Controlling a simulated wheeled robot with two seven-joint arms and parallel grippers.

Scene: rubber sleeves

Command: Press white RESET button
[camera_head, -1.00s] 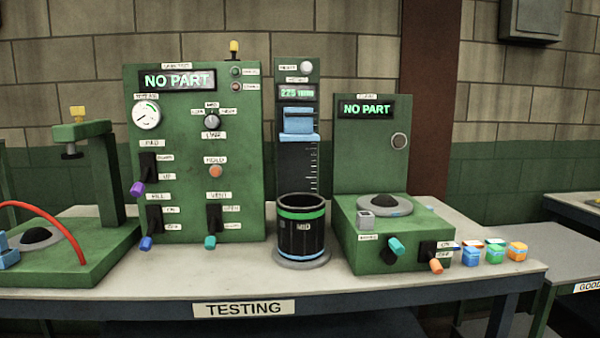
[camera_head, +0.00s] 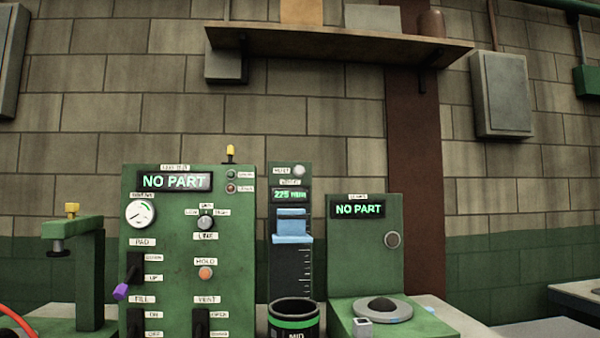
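The white round button (camera_head: 298,171) sits at the top of the narrow green panel (camera_head: 275,181), with a small label to its left that I cannot read clearly. Below it a green display (camera_head: 290,195) shows a reading that looks like 225. A blue slider block (camera_head: 291,225) sits on the dark scale under the display. A black cup with a green band (camera_head: 293,323) stands in front of this panel, cut off by the bottom edge. Neither of my grippers shows in the head view.
A wide green panel (camera_head: 240,290) with gauge, knob and levers stands at left, its display reading NO PART. A green station (camera_head: 366,272) at right also reads NO PART. A press (camera_head: 90,270) stands far left. A shelf (camera_head: 350,47) hangs above.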

